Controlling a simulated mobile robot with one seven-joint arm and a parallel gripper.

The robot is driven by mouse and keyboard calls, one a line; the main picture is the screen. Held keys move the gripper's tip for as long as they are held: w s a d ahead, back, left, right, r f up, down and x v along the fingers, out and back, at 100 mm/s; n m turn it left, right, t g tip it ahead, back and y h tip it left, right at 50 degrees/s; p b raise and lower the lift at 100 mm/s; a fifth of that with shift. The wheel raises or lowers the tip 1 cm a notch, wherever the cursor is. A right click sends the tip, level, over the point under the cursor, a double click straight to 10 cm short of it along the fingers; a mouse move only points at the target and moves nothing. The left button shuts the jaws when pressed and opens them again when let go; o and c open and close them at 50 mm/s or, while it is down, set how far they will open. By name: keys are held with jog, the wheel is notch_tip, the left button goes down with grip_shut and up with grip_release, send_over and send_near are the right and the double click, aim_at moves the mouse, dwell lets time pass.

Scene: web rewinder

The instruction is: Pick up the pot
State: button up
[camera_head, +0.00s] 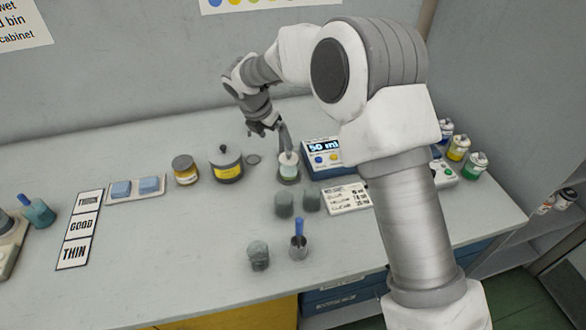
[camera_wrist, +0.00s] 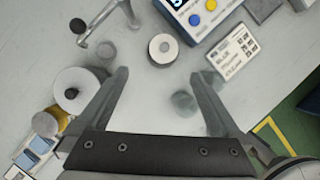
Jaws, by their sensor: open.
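A dark grey lidded pot (camera_head: 226,165) with a knob and a yellow label stands upright on the bench. In the wrist view its pale round top and dark knob (camera_wrist: 80,90) lie at the left, outside the left finger. A small pale cup (camera_head: 288,168) stands in front of the display device, and it also shows in the wrist view (camera_wrist: 162,49), just beyond the gap between the fingers. My gripper (camera_head: 271,133) is open and empty, above the bench near the cup. In the wrist view both fingers (camera_wrist: 158,75) are spread apart.
A yellow-labelled jar (camera_head: 185,170) stands left of the pot. A blue device (camera_head: 322,158) reads "50 ml" at the right. Several grey-green cups (camera_head: 283,205) stand nearer the front. Blue sponges (camera_head: 149,185) and a THICK/GOOD/THIN card (camera_head: 80,229) lie left.

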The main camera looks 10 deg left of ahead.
aim_at(285, 158)
jog(key=x, duration=1)
jog(key=shift+f, duration=0.3)
jog(key=shift+s+d+x, duration=0.1)
jog(key=shift+x, duration=1.3)
jog(key=shift+s+d+x, duration=0.1)
jog(key=shift+x, duration=1.25)
jog(key=c, duration=1.4)
jog(key=shift+r, duration=0.1)
